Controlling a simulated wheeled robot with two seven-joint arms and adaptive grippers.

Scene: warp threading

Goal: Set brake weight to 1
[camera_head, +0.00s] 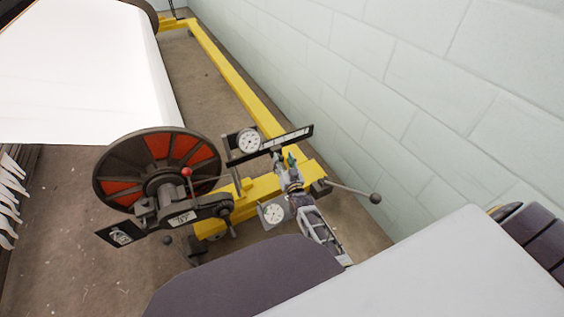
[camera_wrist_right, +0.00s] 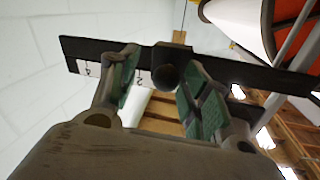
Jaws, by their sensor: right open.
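The brake lever is a black bar with white number plates. In the head view the bar (camera_head: 297,134) runs above the yellow beam's end; in the wrist view the bar (camera_wrist_right: 75,50) crosses the top, with a 4 and a 2 legible. A dark block with a round knob, which looks like the brake weight (camera_wrist_right: 168,76), sits on the bar just right of the 2. My right gripper (camera_wrist_right: 160,64) is open, its green-padded fingers on either side of the knob; contact cannot be told. In the head view the right gripper (camera_head: 284,160) is just below the bar and hides the weight.
A large wheel with orange panels (camera_head: 158,147) and a red-knobbed lever (camera_head: 187,173) stand left of the gripper. A ball-ended rod (camera_head: 375,198) sticks out right, towards the block wall (camera_head: 400,70).

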